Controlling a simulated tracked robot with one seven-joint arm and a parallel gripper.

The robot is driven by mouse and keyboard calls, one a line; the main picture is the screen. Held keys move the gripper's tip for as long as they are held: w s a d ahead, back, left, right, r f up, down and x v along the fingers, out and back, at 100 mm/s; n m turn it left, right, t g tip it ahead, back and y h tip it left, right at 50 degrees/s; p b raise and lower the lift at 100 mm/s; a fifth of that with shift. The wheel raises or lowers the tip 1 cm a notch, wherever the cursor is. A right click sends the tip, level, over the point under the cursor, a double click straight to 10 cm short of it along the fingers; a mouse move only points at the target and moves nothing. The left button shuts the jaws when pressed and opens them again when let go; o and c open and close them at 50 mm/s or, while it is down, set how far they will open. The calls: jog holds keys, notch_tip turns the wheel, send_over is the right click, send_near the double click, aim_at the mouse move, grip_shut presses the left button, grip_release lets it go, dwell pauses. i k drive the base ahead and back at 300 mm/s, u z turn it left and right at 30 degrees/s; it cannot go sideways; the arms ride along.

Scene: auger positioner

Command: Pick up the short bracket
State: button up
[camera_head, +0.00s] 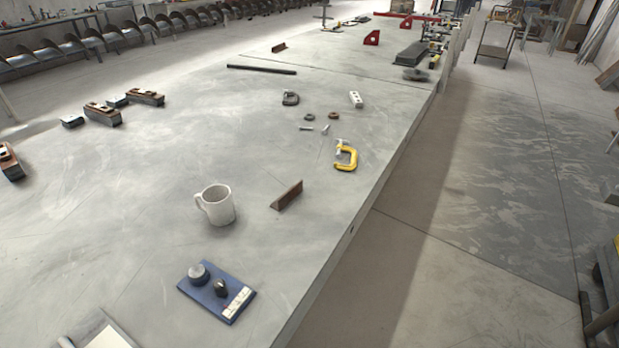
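A short rust-brown angle piece (287,196), which looks like a short bracket, stands on the grey table (150,215) to the right of a white mug. A second small brown angle piece (279,48) lies farther back near the long dark bar. I cannot tell for sure which one is the short bracket. Both lie free on the table with nothing touching them. My gripper is not in view.
Near the closer angle are the white mug (216,205), a yellow clamp (346,156) and a blue control box (216,291) with knobs. A long dark bar (261,69) lies behind. Wood-topped blocks (102,114) sit at left. The table's right edge (365,205) is close.

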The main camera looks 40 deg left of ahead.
aim_at(280, 204)
jog(key=u, duration=0.4)
jog(key=i, duration=0.95)
jog(key=u, duration=0.8)
jog(key=i, duration=0.4)
jog(key=u, duration=0.3)
jog(key=k, duration=0.9)
jog(key=u, duration=0.2)
jog(key=i, duration=0.9)
jog(key=z, duration=0.1)
